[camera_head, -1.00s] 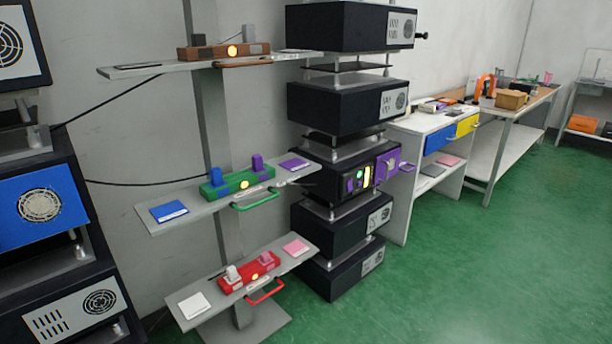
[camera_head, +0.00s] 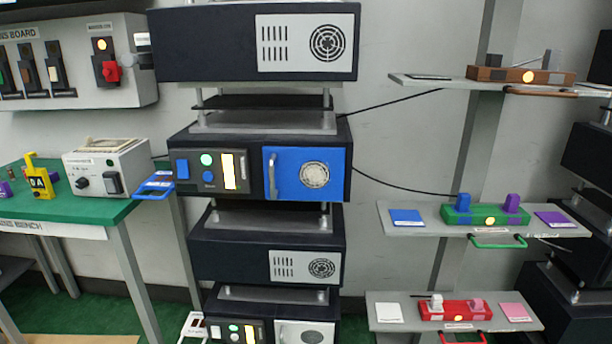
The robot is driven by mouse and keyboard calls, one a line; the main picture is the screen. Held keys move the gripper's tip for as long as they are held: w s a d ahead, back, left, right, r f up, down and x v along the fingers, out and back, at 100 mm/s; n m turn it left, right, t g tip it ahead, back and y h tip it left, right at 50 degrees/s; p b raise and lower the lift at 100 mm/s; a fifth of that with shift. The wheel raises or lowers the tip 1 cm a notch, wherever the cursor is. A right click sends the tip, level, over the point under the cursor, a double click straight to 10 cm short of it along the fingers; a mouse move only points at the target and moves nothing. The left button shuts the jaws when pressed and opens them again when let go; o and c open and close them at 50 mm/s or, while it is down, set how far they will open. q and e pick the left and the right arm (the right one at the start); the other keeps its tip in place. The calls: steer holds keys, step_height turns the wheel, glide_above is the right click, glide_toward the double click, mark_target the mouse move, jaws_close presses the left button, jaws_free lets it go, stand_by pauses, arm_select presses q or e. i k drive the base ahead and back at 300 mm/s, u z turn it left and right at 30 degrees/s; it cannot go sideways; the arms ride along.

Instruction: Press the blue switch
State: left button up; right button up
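A blue lever (camera_head: 463,203) stands upright at the left end of a green fixture (camera_head: 484,217) on the middle shelf at right. A purple lever (camera_head: 512,203) stands at its right end, with a lit yellow-white lamp between them. At centre left, a black unit with a blue door (camera_head: 307,174) has a grey control panel (camera_head: 209,172). This panel carries a blue rectangular switch (camera_head: 182,168), a blue round part (camera_head: 208,177), a green light and a lit strip. I cannot tell from the view which blue part the task names. Neither gripper is in view.
A blue card (camera_head: 406,217) lies left of the green fixture. Below it is a shelf with a red fixture (camera_head: 455,310); above it, a brown one (camera_head: 520,75). A green-topped bench (camera_head: 50,209) stands at left. Green floor shows at the lower left.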

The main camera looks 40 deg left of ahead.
mark_target(182, 166)
steer(key=u, duration=1.85)
